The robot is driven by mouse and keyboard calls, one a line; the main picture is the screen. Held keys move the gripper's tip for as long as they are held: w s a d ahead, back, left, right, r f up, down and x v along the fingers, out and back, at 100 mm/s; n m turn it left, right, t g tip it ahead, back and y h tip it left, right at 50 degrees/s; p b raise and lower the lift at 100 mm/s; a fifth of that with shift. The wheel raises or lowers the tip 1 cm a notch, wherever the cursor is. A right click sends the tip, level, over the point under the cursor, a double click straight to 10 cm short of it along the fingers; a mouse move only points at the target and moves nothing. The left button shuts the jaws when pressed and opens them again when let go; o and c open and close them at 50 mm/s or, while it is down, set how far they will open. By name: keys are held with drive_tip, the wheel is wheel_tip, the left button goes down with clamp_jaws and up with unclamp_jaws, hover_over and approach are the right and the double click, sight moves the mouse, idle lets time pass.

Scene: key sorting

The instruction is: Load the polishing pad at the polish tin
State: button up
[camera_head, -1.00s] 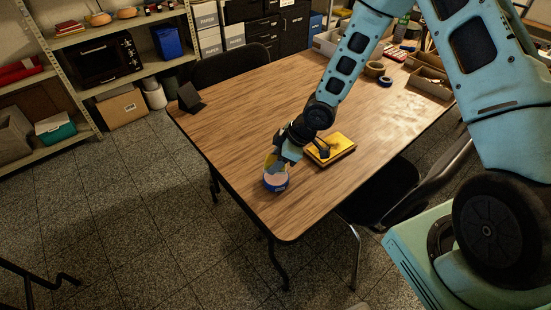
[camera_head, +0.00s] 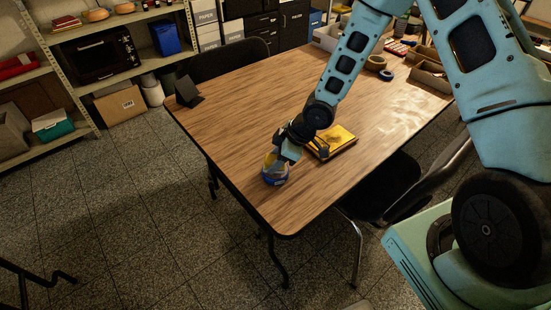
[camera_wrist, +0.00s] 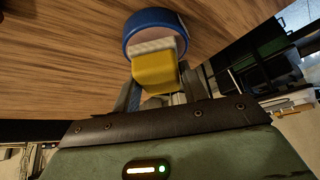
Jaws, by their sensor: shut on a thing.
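My gripper (camera_head: 279,158) is shut on a yellow polishing pad (camera_wrist: 156,72) with a pale face, seen between my fingers in the wrist view. The round blue polish tin (camera_head: 275,180) stands near the table's front left edge, under my gripper. In the wrist view the tin (camera_wrist: 133,32) lies just beyond the pad, and part of its pinkish inside shows. The pad overlaps the tin's rim in the picture; whether its face touches the polish I cannot tell.
A flat yellow piece (camera_head: 338,141) lies on the wooden table (camera_head: 240,130) just right of my gripper. A dark wedge-shaped stand (camera_head: 187,92) is at the far left corner. Rolls and trays (camera_head: 430,78) crowd the back right. Black chairs stand around the table.

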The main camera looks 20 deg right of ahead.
drive_tip(key=shift+f, duration=0.55)
idle(1.4)
wheel_tip(320, 180, up, 7)
drive_tip(key=p, duration=0.6)
drive_tip(key=shift+r, duration=0.1)
idle(0.8)
